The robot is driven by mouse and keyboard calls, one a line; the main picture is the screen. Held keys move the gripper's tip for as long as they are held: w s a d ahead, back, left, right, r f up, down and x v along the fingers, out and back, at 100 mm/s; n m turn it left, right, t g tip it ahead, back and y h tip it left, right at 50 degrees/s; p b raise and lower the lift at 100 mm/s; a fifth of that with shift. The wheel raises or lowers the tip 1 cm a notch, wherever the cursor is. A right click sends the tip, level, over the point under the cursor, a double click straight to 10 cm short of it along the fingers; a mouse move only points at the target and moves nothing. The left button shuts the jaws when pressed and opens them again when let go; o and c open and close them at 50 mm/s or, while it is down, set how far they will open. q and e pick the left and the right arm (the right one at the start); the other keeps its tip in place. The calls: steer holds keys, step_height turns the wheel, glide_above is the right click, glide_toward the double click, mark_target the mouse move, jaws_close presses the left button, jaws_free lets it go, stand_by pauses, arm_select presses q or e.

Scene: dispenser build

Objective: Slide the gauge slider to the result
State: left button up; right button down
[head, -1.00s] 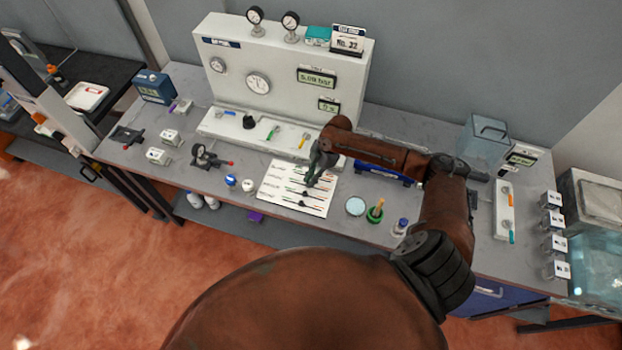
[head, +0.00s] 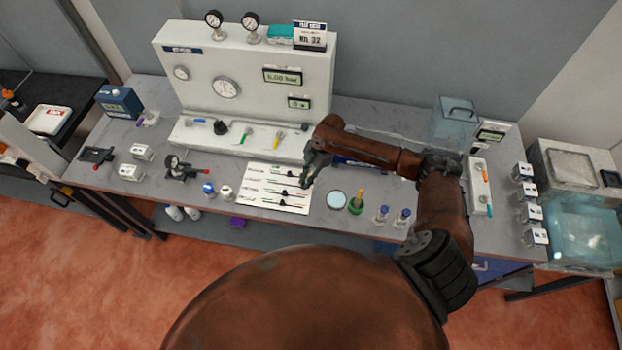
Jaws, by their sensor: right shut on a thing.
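The white gauge board (head: 248,198) lies flat on the bench. It carries several horizontal slider tracks with small dark and red marks. My right gripper (head: 306,184) reaches down at the board's right edge. It is shut on a small slider knob, which the fingers hide almost wholly. A lower slider knob (head: 283,205) shows clear of the gripper. The upright panel (head: 250,95) behind has a green display (head: 283,76) that appears to read 6.00 bar. My left gripper is not in view.
Small bottles and a green pot (head: 357,206) stand right of the board. A clamp-like gauge fixture (head: 180,168) and white boxes stand to its left. A clear bin (head: 455,122) is at the back right. Some bench in front of the bottles is clear.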

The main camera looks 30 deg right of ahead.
steer(key=shift+s+d, duration=0.1)
steer(key=shift+d, duration=0.05)
steer(key=c, duration=2.2)
jaws_free()
steer(key=o, duration=0.3)
steer(key=shift+s, duration=0.1)
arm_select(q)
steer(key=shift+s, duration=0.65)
arm_select(e)
steer(key=v, duration=1.2)
